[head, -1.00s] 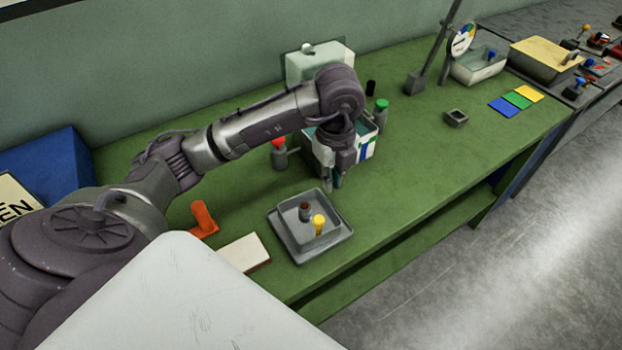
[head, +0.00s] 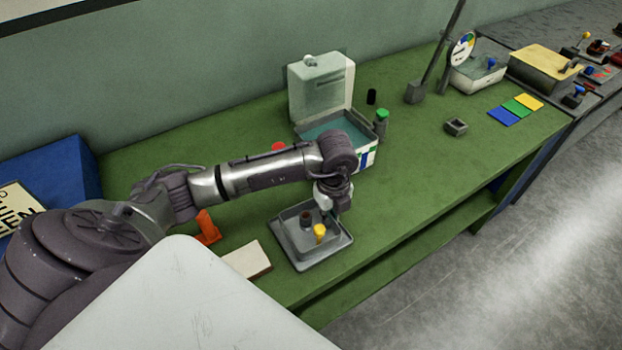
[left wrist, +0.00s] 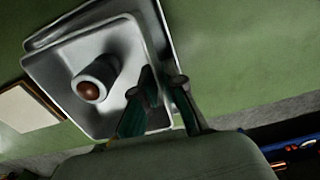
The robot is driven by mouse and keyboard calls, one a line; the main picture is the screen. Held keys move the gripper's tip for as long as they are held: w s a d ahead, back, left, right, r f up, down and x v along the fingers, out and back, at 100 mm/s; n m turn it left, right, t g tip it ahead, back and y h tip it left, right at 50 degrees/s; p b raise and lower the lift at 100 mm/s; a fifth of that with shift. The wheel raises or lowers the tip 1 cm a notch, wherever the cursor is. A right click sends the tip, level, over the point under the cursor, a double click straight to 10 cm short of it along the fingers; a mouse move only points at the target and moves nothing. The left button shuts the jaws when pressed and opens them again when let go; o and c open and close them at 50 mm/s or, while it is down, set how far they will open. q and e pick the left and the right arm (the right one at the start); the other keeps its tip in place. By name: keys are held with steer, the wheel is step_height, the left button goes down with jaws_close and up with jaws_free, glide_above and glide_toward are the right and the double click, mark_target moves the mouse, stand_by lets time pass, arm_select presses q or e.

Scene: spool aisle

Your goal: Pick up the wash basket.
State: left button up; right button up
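What looks like the wash basket (head: 289,222) is a small square grey tray sitting in a wider shallow grey tray (head: 305,266) near the bench's front edge. It holds a dark post with a brown top (head: 306,217) and a yellow-topped piece (head: 320,232). In the left wrist view the basket (left wrist: 60,72) and the brown-topped post (left wrist: 92,90) fill the upper left. My left gripper (head: 324,214) is at the basket's far right side, pointing down. Its fingers (left wrist: 166,82) are apart around the right rim; contact is unclear. My right gripper is out of view.
A tank of teal liquid (head: 338,131) with its lid (head: 322,90) raised stands behind. A green-capped bottle (head: 381,122) is beside it. An orange piece (head: 206,226) and a pale block (head: 246,260) lie left of the basket. The bench right of the basket is clear.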

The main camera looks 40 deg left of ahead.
arm_select(q)
jaws_close()
steer(key=shift+r, duration=0.1)
